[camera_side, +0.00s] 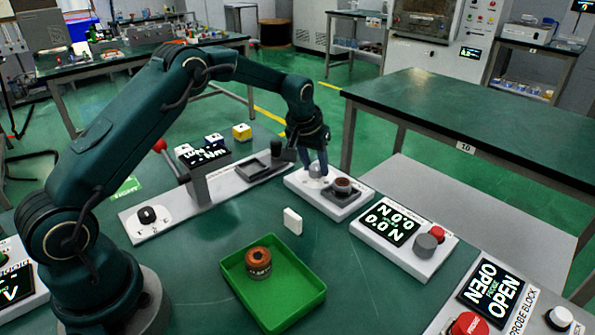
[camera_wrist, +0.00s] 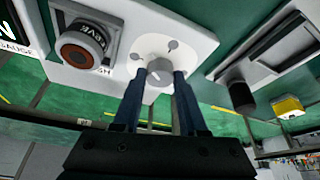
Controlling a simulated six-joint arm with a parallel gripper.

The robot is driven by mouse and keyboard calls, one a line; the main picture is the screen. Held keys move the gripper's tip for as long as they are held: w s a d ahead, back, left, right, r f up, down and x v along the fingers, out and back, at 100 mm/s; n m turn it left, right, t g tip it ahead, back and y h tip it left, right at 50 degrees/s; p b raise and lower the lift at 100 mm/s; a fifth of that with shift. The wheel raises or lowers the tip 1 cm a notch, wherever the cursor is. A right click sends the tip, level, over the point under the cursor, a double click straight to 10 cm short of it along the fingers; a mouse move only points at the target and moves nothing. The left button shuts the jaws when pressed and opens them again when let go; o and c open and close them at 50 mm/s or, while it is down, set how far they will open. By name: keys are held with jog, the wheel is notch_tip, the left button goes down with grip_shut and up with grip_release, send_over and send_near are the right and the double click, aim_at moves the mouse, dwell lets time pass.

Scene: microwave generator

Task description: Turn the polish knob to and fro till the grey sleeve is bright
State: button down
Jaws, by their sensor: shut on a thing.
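The polish knob (camera_wrist: 157,70) is a light grey round knob on a white plate, with a short pale line on its face. My gripper (camera_wrist: 159,77) has one dark blue finger on each side of it and is shut on it. In the side view my gripper (camera_side: 318,166) points down at the knob (camera_side: 317,172), which the fingers partly hide. The sleeve (camera_wrist: 86,48) sits beside the knob in a dark square holder, with a brown-orange ring around a dark centre; it also shows in the side view (camera_side: 342,186).
A green tray (camera_side: 312,300) in front holds a copper-brown and grey part (camera_side: 259,262). A small white block (camera_side: 292,220) stands behind it. A gauge unit (camera_side: 405,240) is to the right, a press with a red-tipped lever (camera_side: 172,160) to the left. A yellow block (camera_side: 242,132) lies behind.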

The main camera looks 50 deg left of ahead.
jog(key=shift+d+n+g+y, duration=0.1)
jog(key=shift+n+g+y, duration=0.4)
jog(key=shift+n, duration=1.3)
jog(key=shift+c, duration=2.2)
grip_release()
jog(key=shift+v, duration=2.6)
